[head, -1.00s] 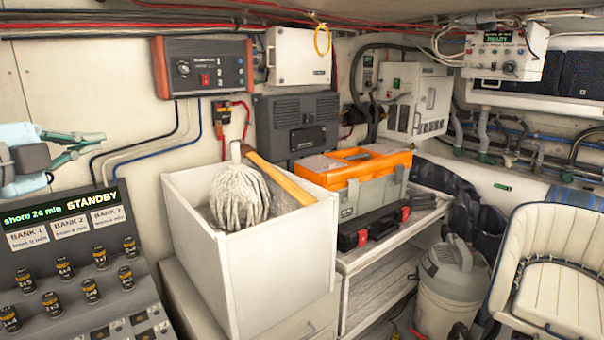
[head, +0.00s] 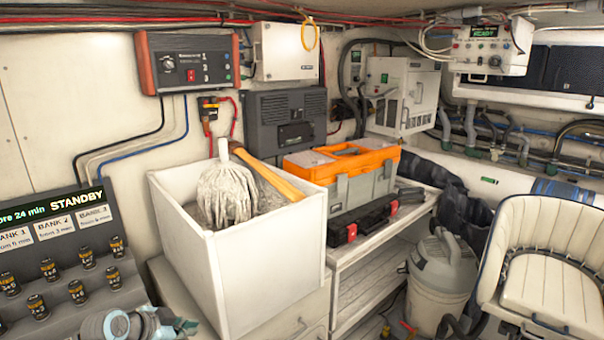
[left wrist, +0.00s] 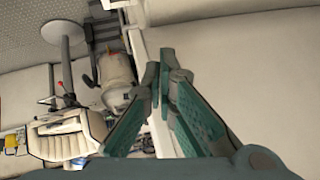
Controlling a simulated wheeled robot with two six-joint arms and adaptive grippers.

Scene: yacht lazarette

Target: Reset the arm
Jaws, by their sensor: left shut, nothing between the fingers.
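My left gripper (head: 188,326) shows at the bottom edge of the head view, in front of the white open box and right of the battery bank panel. Only part of it is in the picture; the arm behind it is cut off. In the left wrist view the green-padded fingers (left wrist: 167,75) meet at their tips, with nothing held between them. My right gripper is in neither view.
A white box (head: 262,258) holds a mop head (head: 228,193). An orange and grey toolbox (head: 345,172) stands on the shelf. The bank panel (head: 60,255) reads STANDBY. A grey-white vacuum (head: 440,280) and a cream seat (head: 545,270) are on the right.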

